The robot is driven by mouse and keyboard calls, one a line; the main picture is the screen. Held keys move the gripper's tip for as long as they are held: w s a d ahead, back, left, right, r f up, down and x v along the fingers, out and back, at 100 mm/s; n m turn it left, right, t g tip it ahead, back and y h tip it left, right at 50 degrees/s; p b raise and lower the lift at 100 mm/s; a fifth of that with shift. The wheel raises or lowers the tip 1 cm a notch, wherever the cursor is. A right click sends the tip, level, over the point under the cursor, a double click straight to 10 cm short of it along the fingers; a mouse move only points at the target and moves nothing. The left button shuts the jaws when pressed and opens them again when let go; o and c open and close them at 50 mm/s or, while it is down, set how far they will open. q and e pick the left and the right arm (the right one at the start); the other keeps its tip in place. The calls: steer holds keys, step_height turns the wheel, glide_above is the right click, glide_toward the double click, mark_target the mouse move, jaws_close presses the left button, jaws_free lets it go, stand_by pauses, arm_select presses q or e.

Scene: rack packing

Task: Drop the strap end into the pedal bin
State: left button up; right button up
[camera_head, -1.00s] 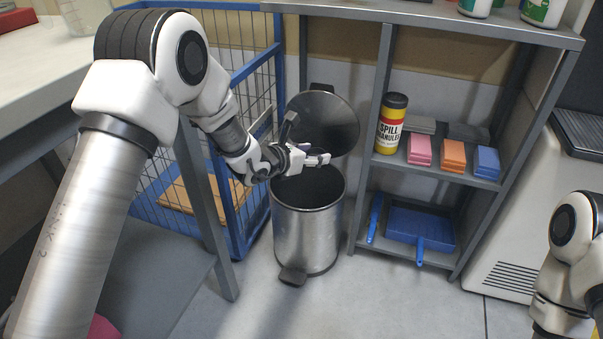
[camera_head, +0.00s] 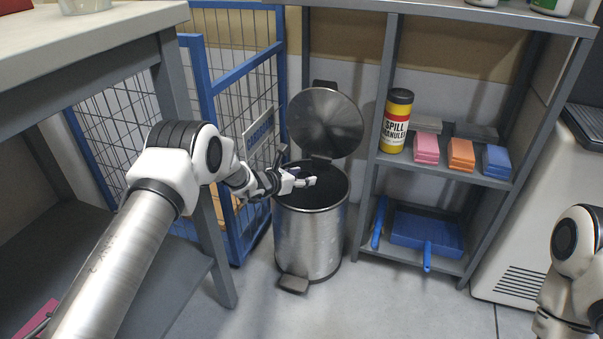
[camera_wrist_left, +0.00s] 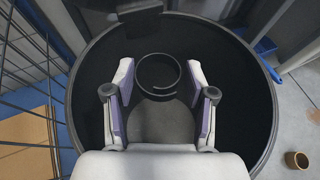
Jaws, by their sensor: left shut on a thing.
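The pedal bin (camera_head: 308,245) is a brushed-metal cylinder on the floor with its round lid (camera_head: 325,125) standing open at the back. My left gripper (camera_head: 308,181) is over the bin's open mouth, at about rim height in the head view. In the left wrist view the gripper (camera_wrist_left: 158,88) is centred within the bin's dark round rim (camera_wrist_left: 88,105). The strap end (camera_wrist_left: 158,57), a black curled band, sits between its fingertips, and the gripper is shut on it. The strap end is not clear in the head view. My right gripper is out of view.
A blue wire cage (camera_head: 232,85) stands left of the bin, with a grey bench (camera_head: 90,45) nearer. A grey shelf unit (camera_head: 375,175) stands close on the right. The floor before the bin is clear.

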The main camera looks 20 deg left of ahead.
arm_select(q)
steer(key=o, duration=0.8)
steer(key=shift+o, duration=0.2)
step_height(320, 180, up, 10)
steer(key=shift+f, duration=0.1)
